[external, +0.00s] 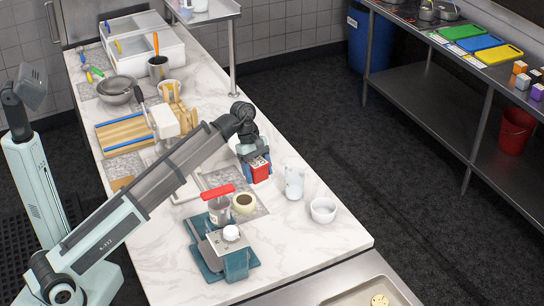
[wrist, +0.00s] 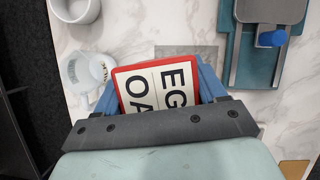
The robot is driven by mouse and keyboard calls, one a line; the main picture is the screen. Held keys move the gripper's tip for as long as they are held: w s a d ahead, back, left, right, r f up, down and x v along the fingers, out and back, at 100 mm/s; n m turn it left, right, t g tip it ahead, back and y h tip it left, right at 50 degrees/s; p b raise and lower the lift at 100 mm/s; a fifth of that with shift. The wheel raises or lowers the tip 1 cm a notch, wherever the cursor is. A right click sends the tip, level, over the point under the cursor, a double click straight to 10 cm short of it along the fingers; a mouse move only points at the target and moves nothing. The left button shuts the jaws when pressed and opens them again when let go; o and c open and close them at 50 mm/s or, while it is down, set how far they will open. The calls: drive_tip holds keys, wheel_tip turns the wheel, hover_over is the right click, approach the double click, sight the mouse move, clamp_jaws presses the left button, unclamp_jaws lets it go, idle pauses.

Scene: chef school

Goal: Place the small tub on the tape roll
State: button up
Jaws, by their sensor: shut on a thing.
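My gripper (wrist: 158,90) is shut on a red box-shaped thing (wrist: 160,84) with a white top printed with large dark letters. It also shows in the external view (external: 259,170), under my gripper. I cannot read the whole label, nor tell for sure that this is the small tub. A cream ring with a dark centre, which looks like the tape roll (external: 244,203), lies on the counter just below and left of the held thing in the picture. The ring does not show in the wrist view. The gap below the held thing is hard to judge.
A clear jug (external: 294,182) and a white round bowl (external: 323,210) stand right of my gripper. A teal-based device (external: 228,255) and a red-handled metal tool (external: 217,200) stand at the front left. The marble counter (external: 335,243) is bare near its front right corner.

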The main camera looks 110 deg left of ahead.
drive_tip(key=s+d+n, duration=0.1)
drive_tip(key=s+n, duration=0.1)
drive_tip(key=s, duration=0.2)
drive_tip(key=n+y, duration=0.3)
drive_tip(key=n, duration=0.2)
approach(250, 201)
drive_tip(key=shift+t, duration=0.4)
drive_tip(key=shift+s+x, duration=0.2)
drive_tip(key=shift+x, duration=2.7)
drive_tip(key=shift+a+f, duration=0.1)
drive_tip(key=shift+f, duration=0.1)
drive_tip(key=o, duration=1.2)
drive_tip(key=v, duration=1.2)
drive_tip(key=shift+a, duration=0.25)
drive_tip(key=shift+r, duration=0.1)
